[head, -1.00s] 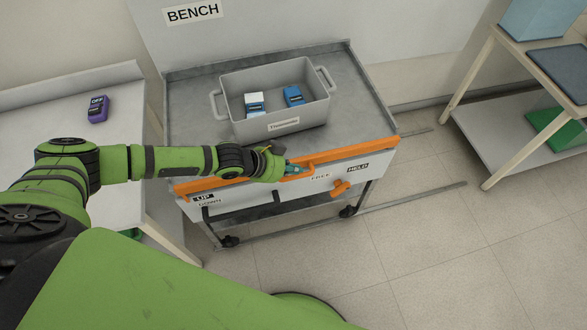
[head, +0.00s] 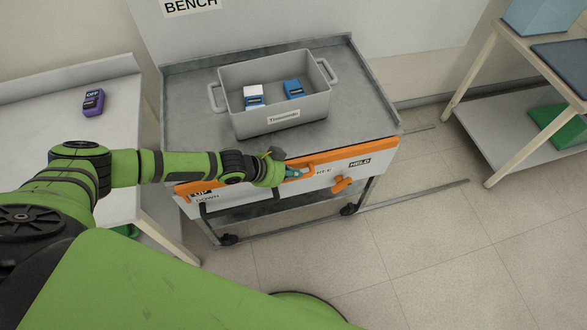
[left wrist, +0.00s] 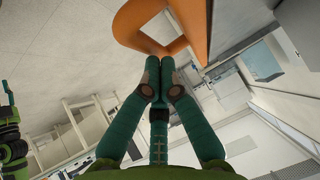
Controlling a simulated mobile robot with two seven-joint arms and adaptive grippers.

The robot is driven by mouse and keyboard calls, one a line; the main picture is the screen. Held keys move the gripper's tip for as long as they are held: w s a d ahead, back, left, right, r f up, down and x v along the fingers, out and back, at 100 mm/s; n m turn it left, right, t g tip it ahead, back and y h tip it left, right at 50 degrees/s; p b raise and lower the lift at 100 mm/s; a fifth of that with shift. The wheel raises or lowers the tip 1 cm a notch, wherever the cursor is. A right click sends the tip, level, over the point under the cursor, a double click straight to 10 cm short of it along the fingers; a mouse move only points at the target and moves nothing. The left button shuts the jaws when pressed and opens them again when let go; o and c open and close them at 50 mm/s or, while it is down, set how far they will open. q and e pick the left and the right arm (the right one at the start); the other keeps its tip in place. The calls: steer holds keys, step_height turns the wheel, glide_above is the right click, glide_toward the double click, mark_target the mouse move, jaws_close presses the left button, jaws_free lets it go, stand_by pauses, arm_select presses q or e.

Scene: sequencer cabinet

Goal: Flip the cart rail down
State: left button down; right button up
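The orange cart rail (head: 350,153) runs along the front top edge of the grey cart (head: 375,110). A looped orange handle stands out from the rail's middle; the loop is large in the left wrist view (left wrist: 142,18). My left gripper (head: 300,173) is at this handle. In the left wrist view its teal fingers (left wrist: 166,62) are together at the loop's near bar, shut on it.
A grey bin (head: 273,95) with two blue-and-white items sits on the cart top. An orange latch (head: 342,184) is on the front panel near the HELD label. A table with a purple device (head: 93,102) stands left, shelving right. The floor in front is clear.

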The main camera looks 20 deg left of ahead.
arm_select(q)
steer(key=shift+f, duration=0.8)
steer(key=shift+r, duration=0.15)
arm_select(e)
steer(key=shift+f, duration=0.5)
arm_select(q)
steer(key=shift+r, duration=0.1)
arm_select(e)
steer(key=shift+w+r, duration=0.1)
arm_select(q)
steer(key=d+r+p+v, duration=0.1)
steer(key=v, duration=0.5)
steer(key=d+r+p+v, duration=0.1)
steer(key=p+v, duration=0.1)
steer(key=v, duration=0.4)
steer(key=shift+w+a+r, duration=0.2)
steer(key=shift+a+r, duration=0.05)
arm_select(e)
steer(key=r, duration=0.3)
steer(key=shift+s+a+r, duration=0.1)
steer(key=shift+s, duration=0.3)
arm_select(q)
steer(key=shift+d, duration=0.1)
